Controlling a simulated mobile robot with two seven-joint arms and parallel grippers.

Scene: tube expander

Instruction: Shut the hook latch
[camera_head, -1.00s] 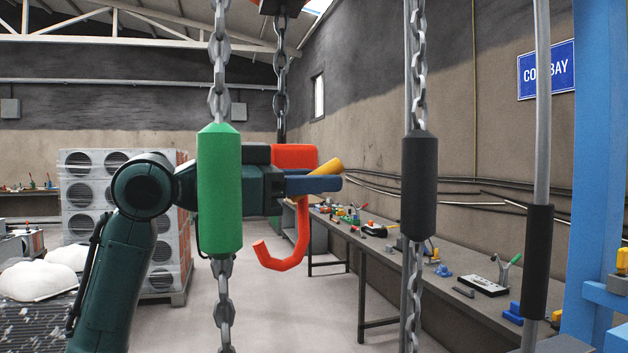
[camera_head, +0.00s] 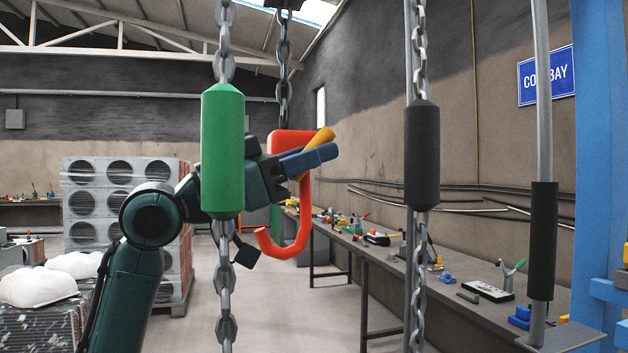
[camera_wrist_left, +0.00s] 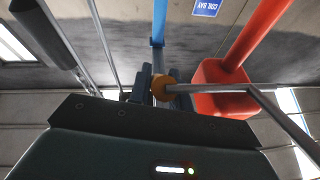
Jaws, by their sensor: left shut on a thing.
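The red-orange hook (camera_head: 302,215) hangs below a red block (camera_head: 290,143) in the head view, its open curve facing left. The block also shows in the left wrist view (camera_wrist_left: 220,88). A yellow-orange latch handle (camera_head: 322,136) slants up to the right, close to the block. My left gripper (camera_head: 310,158) is shut on this handle, its blue fingers tilted up to the right. In the left wrist view the handle is a round orange end (camera_wrist_left: 162,87) at the fingers, with a grey rod running right from it. My right gripper is not in view.
A green sleeve (camera_head: 222,150) on a chain hangs in front of my left wrist and hides part of it. A black sleeve (camera_head: 421,155) on another chain hangs to the right. A long workbench (camera_head: 385,255) with small parts runs along the right wall.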

